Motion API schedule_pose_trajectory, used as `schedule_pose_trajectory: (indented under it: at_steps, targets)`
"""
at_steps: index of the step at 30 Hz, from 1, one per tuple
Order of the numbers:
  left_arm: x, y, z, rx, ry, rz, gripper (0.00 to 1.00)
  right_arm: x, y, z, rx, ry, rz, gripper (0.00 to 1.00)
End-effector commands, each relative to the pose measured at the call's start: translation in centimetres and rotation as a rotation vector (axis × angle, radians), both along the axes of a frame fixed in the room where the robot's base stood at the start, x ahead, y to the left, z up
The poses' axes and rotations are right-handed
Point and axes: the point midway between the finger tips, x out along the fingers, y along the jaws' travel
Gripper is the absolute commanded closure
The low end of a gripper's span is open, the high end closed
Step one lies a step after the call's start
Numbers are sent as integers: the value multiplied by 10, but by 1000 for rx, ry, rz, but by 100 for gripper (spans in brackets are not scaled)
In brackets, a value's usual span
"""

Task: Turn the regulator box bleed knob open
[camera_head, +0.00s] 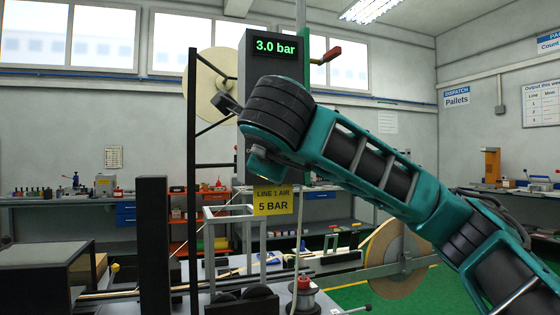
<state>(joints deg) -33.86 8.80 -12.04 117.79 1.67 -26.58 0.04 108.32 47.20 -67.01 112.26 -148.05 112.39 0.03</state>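The regulator box (258,47) is a tall dark grey box with a green readout of 3.0 bar, at the upper middle of the head view. My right arm reaches in from the lower right, and its black wrist (278,110) covers the box's lower front. I cannot make out the bleed knob. A small dark part juts out left of the wrist, and I cannot tell whether it belongs to the box or to my gripper. My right gripper's fingertips are not clearly visible. My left gripper is out of view.
A red-handled lever (331,54) sticks out right of the box. A yellow sign (272,200) reading LINE 1 AIR 5 BAR hangs below. Dark posts stand at left.

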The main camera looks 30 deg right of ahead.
Motion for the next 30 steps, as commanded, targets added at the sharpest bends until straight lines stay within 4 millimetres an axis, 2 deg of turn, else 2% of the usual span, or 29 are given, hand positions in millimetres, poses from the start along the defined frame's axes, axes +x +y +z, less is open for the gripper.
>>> schedule_pose_trajectory:
  at_steps: [16,17,24,30]
  targets:
    - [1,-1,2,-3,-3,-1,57,0,1,-1,-24,10,3,98]
    - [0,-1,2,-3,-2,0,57,0,1,-1,-24,10,2,65]
    - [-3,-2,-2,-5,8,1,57,0,1,-1,-23,8,2,43]
    - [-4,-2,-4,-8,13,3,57,0,0,-1,-22,6,1,43]
